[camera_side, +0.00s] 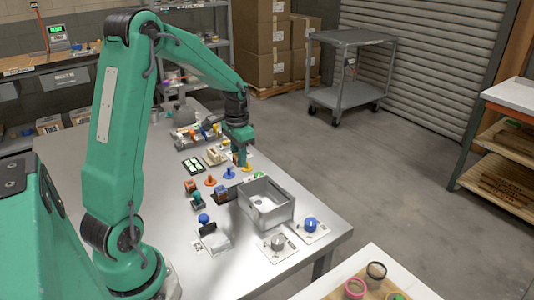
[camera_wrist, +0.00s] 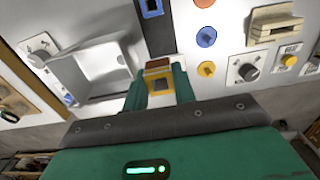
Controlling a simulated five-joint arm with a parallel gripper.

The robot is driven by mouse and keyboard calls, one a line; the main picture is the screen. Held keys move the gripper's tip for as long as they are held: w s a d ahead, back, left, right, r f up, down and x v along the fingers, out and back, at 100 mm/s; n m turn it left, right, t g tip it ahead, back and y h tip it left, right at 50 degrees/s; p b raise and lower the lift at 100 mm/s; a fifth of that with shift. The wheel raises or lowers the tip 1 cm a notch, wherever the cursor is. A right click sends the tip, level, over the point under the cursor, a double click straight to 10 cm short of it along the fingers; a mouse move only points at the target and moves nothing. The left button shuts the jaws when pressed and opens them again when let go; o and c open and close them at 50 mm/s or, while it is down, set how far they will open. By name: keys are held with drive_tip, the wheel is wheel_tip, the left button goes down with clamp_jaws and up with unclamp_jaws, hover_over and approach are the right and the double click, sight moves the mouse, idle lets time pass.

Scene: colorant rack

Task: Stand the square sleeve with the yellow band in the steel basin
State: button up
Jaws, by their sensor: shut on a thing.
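My gripper (camera_wrist: 160,88) is shut on the square sleeve with the yellow band (camera_wrist: 160,74), which sits between the two green fingers in the wrist view. The sleeve shows a brown side, a yellow band and a square opening. In the side view my gripper (camera_side: 241,160) is over the far part of the table, and I cannot make out the sleeve clearly there. The steel basin (camera_side: 272,212) is an open grey box near the table's right edge, nearer the side camera than my gripper. In the wrist view the basin (camera_wrist: 72,72) is left of the sleeve and looks empty.
Blue and orange knobs (camera_side: 210,180) stand between my gripper and the basin's left side. A beige block (camera_side: 214,156) and a rack of coloured items (camera_side: 195,133) stand farther back. Plates with a grey knob (camera_side: 277,241) and a blue knob (camera_side: 310,224) lie in front of the basin.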

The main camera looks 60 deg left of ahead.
hover_over(265, 209)
drive_tip(key=f, duration=0.1)
idle(0.4)
drive_tip(key=shift+f, duration=0.2)
drive_tip(key=shift+f, duration=2.6)
drive_tip(key=shift+f, duration=1.3)
idle(1.1)
drive_tip(key=o, duration=1.3)
drive_tip(key=shift+o, duration=0.2)
drive_tip(key=shift+r, duration=0.25)
